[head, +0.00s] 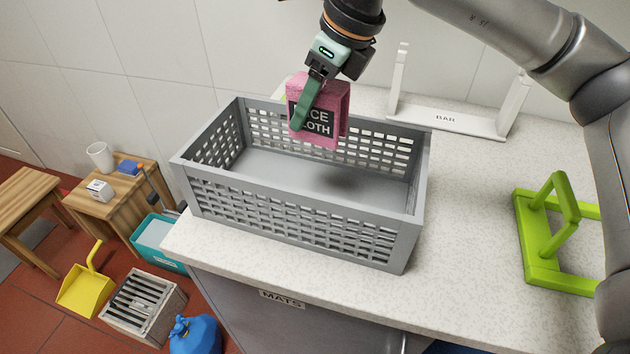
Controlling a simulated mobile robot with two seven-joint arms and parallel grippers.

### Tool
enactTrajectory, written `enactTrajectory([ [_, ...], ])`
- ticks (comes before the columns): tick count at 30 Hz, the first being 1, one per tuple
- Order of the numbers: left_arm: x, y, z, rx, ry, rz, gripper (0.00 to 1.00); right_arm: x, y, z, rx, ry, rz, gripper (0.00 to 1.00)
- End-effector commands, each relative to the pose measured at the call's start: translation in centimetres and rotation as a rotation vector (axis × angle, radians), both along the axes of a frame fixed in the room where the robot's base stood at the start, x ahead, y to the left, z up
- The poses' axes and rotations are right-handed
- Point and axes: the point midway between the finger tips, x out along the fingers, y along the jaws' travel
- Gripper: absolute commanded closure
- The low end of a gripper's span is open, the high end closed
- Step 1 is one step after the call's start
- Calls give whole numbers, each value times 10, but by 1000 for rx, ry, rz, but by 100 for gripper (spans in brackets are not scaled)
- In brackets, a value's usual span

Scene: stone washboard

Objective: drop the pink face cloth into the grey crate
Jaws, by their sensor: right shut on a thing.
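The pink face cloth (333,108) is a folded block with a dark label that reads in part "CE" and "OTH". My right gripper (305,112) is shut on it, with a green finger across its front. The cloth hangs over the grey crate (290,222), near the crate's back wall, and a dark shadow lies on the crate floor below and to the right. The crate is open-topped with slotted walls and stands on the speckled counter. Its visible floor is empty. My left gripper is not in view.
A white stand marked "BAR" (450,121) is behind the crate at right. A green frame (545,235) stands on the counter at right. Speckled counter (470,220) between them is clear. A wooden stool, yellow dustpan (85,290) and teal bin (160,240) are on the floor at left.

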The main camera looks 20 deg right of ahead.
Motion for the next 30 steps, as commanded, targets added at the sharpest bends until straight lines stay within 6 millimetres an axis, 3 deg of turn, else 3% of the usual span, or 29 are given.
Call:
enactTrajectory([
  [1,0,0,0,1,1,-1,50,0,0,0,0,0,0,44],
  [10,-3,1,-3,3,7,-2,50,0,0,1,0,0,0,11],
  [20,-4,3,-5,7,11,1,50,-1,-1,5,0,-1,0,10],
  [25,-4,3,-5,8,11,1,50,-7,-8,28,1,-3,-2,10],
  [30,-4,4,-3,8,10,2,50,-17,-19,64,1,-4,-2,10],
])
